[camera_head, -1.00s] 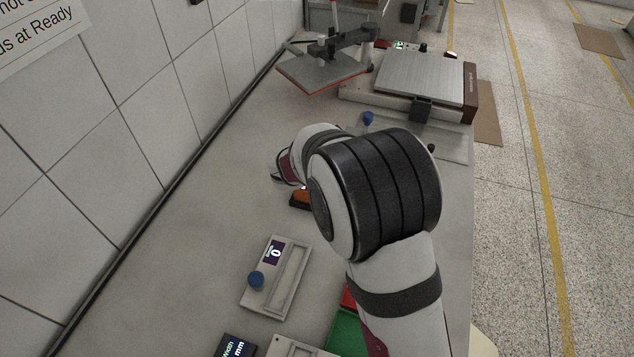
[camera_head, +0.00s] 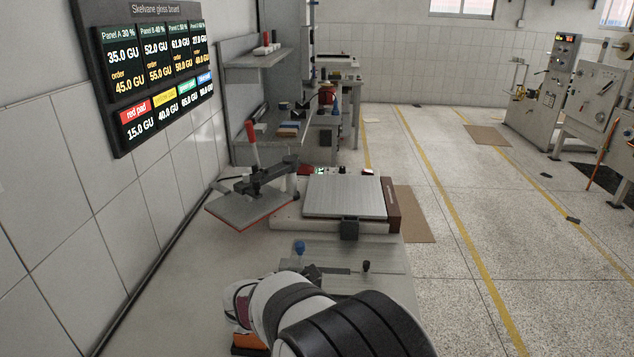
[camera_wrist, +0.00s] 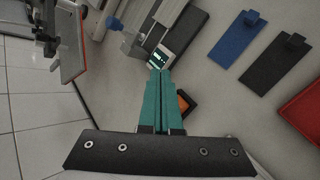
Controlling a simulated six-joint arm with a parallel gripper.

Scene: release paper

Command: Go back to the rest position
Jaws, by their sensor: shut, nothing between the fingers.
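My gripper (camera_wrist: 160,75) shows in the wrist view as two teal fingers lying together, shut with nothing between them. The fingertips point at a small lit display (camera_wrist: 163,57) on a grey device; the gap to it is hard to judge. In the head view my arm's white and black links fill the bottom centre, and the fingers cannot be made out there. Nothing is seen held.
The press bed (camera_head: 345,195) and its swung-out plate (camera_head: 250,207) stand beyond my arm. A blue knob (camera_head: 299,247) stands before them. The wrist view shows a blue pad (camera_wrist: 236,40), black pad (camera_wrist: 272,65), red tray (camera_wrist: 306,108) and orange-topped item (camera_wrist: 186,102).

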